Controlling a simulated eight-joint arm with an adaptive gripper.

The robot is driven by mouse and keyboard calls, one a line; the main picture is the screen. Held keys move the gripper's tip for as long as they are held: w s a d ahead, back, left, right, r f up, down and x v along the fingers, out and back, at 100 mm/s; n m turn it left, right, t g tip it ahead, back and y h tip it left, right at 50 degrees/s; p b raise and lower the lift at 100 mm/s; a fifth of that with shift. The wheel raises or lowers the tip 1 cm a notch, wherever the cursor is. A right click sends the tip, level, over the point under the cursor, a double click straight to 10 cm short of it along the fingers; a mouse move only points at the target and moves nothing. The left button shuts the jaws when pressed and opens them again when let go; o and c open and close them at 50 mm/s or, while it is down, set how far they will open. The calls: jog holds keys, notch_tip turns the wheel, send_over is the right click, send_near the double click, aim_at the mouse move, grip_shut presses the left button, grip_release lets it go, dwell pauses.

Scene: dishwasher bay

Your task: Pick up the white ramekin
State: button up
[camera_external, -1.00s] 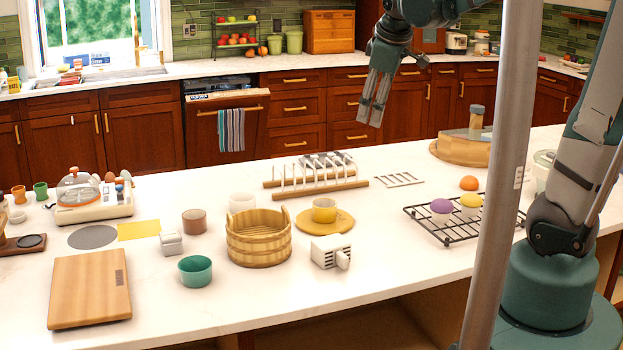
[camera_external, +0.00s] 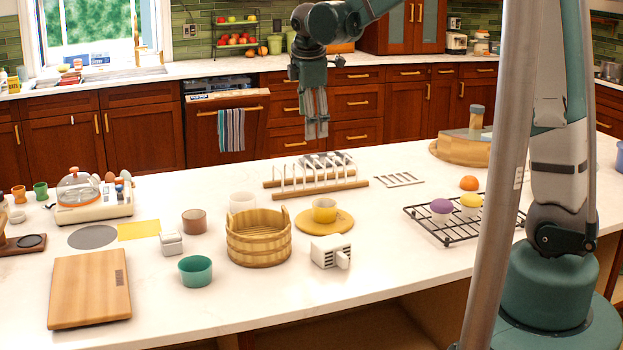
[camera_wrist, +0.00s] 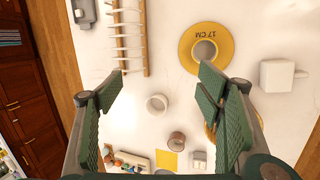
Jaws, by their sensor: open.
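The white ramekin (camera_external: 242,202) stands upright on the white counter, just behind the wooden basket, which hides its lower part in the external view. In the wrist view the ramekin (camera_wrist: 157,104) shows whole from above, between my fingers and well apart from them. My gripper (camera_external: 316,131) is open and empty, pointing down high above the far side of the counter. In the wrist view my gripper (camera_wrist: 163,88) has its fingers spread wide.
The slatted wooden basket (camera_external: 259,245) and a brown cup (camera_external: 194,221) stand close to the ramekin. A wooden dish rack (camera_external: 316,182) is behind it.

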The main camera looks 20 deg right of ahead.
jog(key=w+a+f+n+h, duration=0.1)
jog(key=w+a+f+n, duration=0.5)
jog(key=a+f, duration=0.4)
jog(key=n+h, duration=0.1)
jog(key=n, duration=0.2)
send_near(242, 199)
jog(key=shift+s+a+f+g, duration=0.1)
jog(key=shift+s+g, duration=0.2)
jog(key=shift+s, duration=0.75)
jog(key=shift+x, duration=1.3)
jog(key=shift+p+x, duration=0.3)
jog(key=shift+x, duration=2.35)
jog(key=shift+s, duration=0.2)
jog(key=c, duration=1)
